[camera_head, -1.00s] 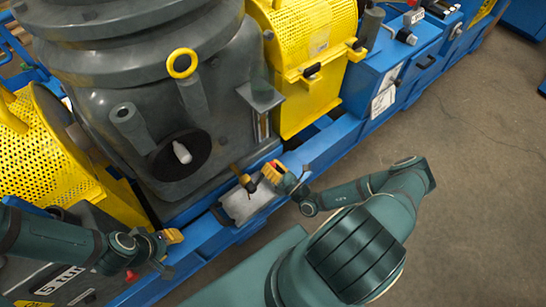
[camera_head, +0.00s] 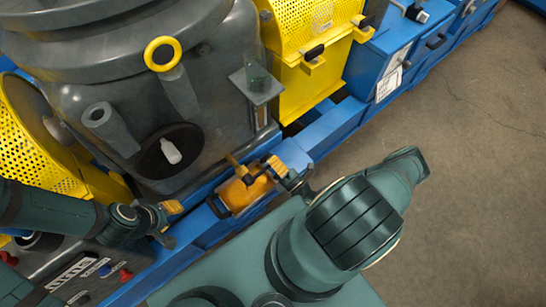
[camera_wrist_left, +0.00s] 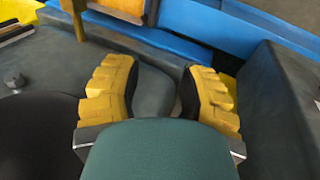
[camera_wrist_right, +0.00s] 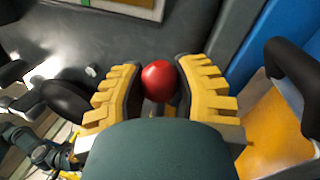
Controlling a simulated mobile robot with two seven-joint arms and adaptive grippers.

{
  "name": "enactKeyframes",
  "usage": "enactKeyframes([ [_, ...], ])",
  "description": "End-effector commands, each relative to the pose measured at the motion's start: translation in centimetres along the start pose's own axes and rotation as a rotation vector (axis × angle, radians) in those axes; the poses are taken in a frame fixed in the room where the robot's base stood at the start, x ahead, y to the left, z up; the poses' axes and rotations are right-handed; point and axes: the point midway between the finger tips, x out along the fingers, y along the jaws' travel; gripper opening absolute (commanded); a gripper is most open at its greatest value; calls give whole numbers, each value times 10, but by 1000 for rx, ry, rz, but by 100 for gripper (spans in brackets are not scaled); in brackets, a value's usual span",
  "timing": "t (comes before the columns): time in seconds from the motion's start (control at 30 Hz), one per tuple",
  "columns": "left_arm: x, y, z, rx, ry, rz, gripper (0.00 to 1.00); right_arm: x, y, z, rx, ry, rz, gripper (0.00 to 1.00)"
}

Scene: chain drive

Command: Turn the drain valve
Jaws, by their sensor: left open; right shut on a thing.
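The drain valve shows as a small brass-coloured fitting (camera_head: 236,165) low on the grey gearbox housing (camera_head: 225,60) in the head view. My right gripper (camera_head: 274,167) is at the valve, just above the tray. In the right wrist view the red ball knob (camera_wrist_right: 158,80) sits between the yellow fingers of my right gripper (camera_wrist_right: 160,85), which is shut on it. A tray (camera_head: 224,207) below the valve holds amber liquid; it also shows in the right wrist view (camera_wrist_right: 270,135). My left gripper (camera_head: 170,222) is open and empty at the lower left.
A blue frame rail (camera_head: 335,128) runs along the housing's front. Yellow guards (camera_head: 300,90) stand on both sides. The floor at right is clear.

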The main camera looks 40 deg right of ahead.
Motion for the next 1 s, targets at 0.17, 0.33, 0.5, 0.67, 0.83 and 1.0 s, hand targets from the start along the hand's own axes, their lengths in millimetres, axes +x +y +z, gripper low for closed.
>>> enactKeyframes([
  [0.17, 1, 0, 0, 0, 1, 0, 40, -3, -1, -4, 29, 3, 0, 0],
  [0.33, 1, 0, 0, 0, 1, 0, 40, -3, -1, -5, 33, 2, 0, 0],
  [0.5, 1, 0, 0, 0, 1, 0, 40, -3, -1, -5, 33, 3, 0, 0],
  [0.67, 1, 0, 0, 0, 1, 0, 40, -2, -1, -4, 32, 1, 0, 67],
  [0.83, 1, 0, 0, 0, 1, 0, 40, -2, -1, -3, 30, -1, 0, 67],
  [1.0, 0, 0, 0, 0, 1, 0, 40, -1, 0, -1, 29, -3, 1, 67],
])
